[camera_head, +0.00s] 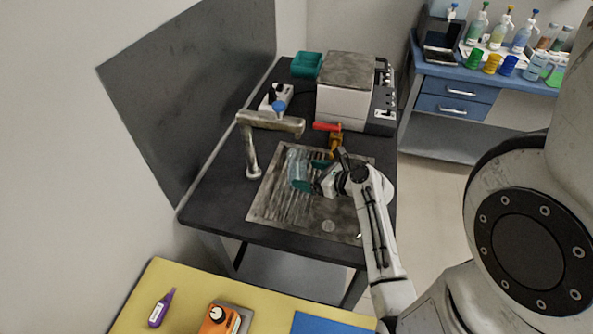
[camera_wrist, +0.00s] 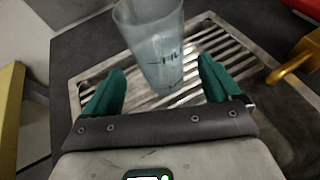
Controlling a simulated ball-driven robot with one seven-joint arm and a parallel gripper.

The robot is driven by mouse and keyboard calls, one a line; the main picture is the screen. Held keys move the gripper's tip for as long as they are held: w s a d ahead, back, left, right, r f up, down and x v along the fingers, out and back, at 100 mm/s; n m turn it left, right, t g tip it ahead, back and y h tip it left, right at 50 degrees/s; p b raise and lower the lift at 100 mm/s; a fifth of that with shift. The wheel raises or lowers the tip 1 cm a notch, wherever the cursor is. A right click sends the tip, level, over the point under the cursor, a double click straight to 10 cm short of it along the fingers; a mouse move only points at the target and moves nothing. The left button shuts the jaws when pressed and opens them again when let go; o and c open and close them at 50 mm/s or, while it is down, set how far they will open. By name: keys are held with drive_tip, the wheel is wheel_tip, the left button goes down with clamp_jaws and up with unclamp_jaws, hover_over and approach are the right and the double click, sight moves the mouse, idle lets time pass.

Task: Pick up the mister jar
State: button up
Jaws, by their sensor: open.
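The mister jar looks to be the clear, pale glass jar (camera_wrist: 155,48) standing on the ribbed metal drainboard (camera_wrist: 222,48) in the wrist view. It has dark marks on its side, and its top is cut off by the frame edge. In the head view the jar (camera_head: 294,162) is partly hidden behind my gripper. My gripper (camera_wrist: 160,85) has teal fingers spread wide, one on each side of the jar's lower part as seen from the wrist. It also shows at the jar in the head view (camera_head: 303,184). I cannot tell whether either finger touches the jar.
A metal faucet (camera_head: 250,150) rises left of the jar. A red-handled brass item (camera_head: 335,140) stands behind my gripper, near a boxy machine (camera_head: 345,85). A dark panel (camera_head: 195,90) borders the left side. A yellow table (camera_head: 180,280) is in front.

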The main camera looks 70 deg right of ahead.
sight(304, 171)
drive_tip(key=shift+p+x, duration=0.35)
drive_tip(key=shift+x, duration=2.25)
drive_tip(key=shift+r, duration=0.1)
drive_tip(key=c, duration=1.2)
drive_tip(key=shift+c, duration=0.6)
drive_tip(key=shift+r, duration=0.3)
